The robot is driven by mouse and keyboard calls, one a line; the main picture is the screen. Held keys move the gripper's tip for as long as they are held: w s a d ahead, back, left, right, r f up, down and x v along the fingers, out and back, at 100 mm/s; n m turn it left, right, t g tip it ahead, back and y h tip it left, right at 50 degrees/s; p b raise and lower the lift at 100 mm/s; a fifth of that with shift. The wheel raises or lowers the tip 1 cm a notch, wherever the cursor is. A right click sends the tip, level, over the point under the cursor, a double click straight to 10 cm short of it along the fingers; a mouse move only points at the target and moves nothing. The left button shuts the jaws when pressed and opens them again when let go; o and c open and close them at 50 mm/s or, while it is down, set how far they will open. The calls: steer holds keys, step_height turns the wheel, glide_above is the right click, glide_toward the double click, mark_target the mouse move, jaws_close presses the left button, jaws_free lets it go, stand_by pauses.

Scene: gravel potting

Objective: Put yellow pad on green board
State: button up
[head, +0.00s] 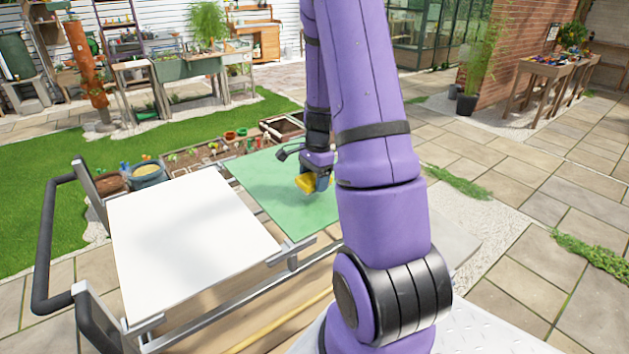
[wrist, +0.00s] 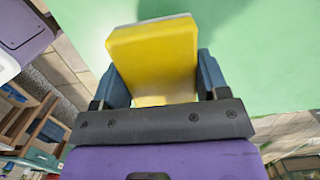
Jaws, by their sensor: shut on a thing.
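The yellow pad (wrist: 152,60) is a small yellow block that fills the middle of the wrist view. My gripper (head: 318,182) is shut on it, with one dark blue finger on each side in the wrist view (wrist: 155,85). In the head view the yellow pad (head: 305,183) shows at the fingertips, over the green board (head: 285,213). The green board is flat and lies right of the white board; it also fills the upper right of the wrist view (wrist: 270,60). A shadow lies on the green near the pad. I cannot tell whether the pad touches the board. My arm hides the board's right part.
A white board (head: 190,245) lies left of the green board on a metal-framed cart with a black handle (head: 45,240). Planter boxes (head: 195,158) and pots (head: 147,172) stand behind the boards. Paving (head: 540,185) lies open to the right.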

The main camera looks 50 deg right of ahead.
mark_target(314, 180)
steer(key=w+d, duration=0.2)
steer(key=d, duration=0.1)
steer(key=shift+w+d+f, duration=0.2)
steer(key=shift+w+d, duration=0.05)
steer(key=shift+w, duration=0.1)
steer(key=shift+w+f, duration=0.1)
steer(key=shift+f, duration=1.65)
steer(key=shift+f, duration=0.25)
steer(key=o, duration=1)
steer(key=shift+c, duration=0.2)
